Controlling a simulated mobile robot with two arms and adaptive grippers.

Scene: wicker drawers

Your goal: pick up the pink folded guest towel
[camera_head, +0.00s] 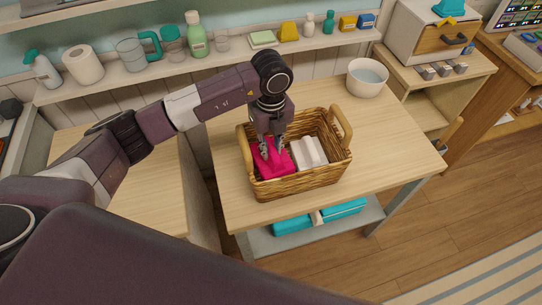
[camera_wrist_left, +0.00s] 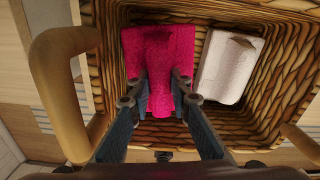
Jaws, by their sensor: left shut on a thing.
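The pink folded towel (camera_head: 270,163) is in the left part of a wicker basket (camera_head: 300,183) on the wooden table. My left gripper (camera_head: 272,150) reaches down into the basket from above and is shut on the towel. In the left wrist view, the fingertips (camera_wrist_left: 160,98) pinch a raised fold of the pink towel (camera_wrist_left: 158,50). The towel is still inside the basket; I cannot tell whether it is clear of the bottom. My right gripper is not in view.
A white folded towel (camera_head: 309,152) lies in the basket to the right of the pink one. The basket has two upright wooden handles, one at left (camera_wrist_left: 65,90). A white bowl (camera_head: 367,78) stands at the table's back right. The table's right part is clear.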

